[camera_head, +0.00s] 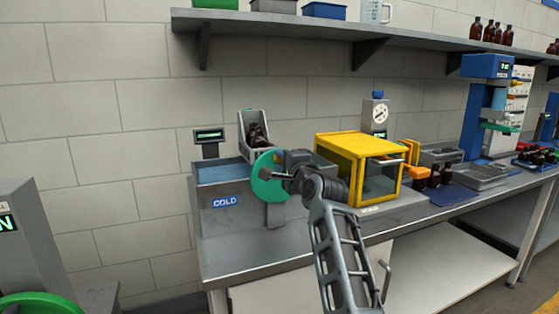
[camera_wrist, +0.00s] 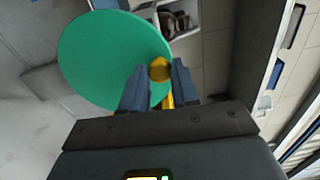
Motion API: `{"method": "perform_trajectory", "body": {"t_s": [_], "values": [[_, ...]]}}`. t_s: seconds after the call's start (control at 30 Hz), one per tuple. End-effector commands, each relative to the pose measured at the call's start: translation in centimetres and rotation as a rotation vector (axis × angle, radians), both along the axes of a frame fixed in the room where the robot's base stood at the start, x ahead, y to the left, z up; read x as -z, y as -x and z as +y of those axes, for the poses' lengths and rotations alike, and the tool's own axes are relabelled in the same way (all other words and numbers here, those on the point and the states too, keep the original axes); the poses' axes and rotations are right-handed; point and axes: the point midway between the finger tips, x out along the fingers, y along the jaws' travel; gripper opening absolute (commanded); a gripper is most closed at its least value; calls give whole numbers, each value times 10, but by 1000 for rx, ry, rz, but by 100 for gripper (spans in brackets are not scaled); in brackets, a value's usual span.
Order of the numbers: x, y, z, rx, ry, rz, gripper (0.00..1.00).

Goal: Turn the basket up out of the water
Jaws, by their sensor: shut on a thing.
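The grey basket (camera_head: 244,127) is tipped up steeply above the back right of the cold bath (camera_head: 222,189), with dark amber bottles (camera_head: 257,135) in it. Its lower end is partly hidden by the green wheel (camera_head: 266,186) at the bath's right side. The blue water (camera_head: 215,173) shows in the bath. In the wrist view my gripper (camera_wrist: 157,76) is shut on the wheel's yellow knob (camera_wrist: 160,68), near the rim of the green disc (camera_wrist: 105,55). The basket also shows there, at the top (camera_wrist: 171,9).
A yellow-framed box (camera_head: 345,147) with a dark window stands just right of my gripper. A small display (camera_head: 209,136) stands behind the bath. A shelf (camera_head: 330,29) runs above. The counter front (camera_head: 245,257) below the bath is clear.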

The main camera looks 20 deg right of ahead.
Motion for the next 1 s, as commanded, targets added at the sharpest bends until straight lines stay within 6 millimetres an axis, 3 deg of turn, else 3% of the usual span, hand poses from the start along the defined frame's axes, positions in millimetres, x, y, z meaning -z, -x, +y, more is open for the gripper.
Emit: {"method": "perform_trajectory", "body": {"t_s": [0.93, 0.97, 1.0], "values": [[-4, 0, -10, 7, -100, -7, 0], [-3, 0, -10, 7, -100, -7, 32], [-3, 0, -10, 6, -100, -6, 36]]}}
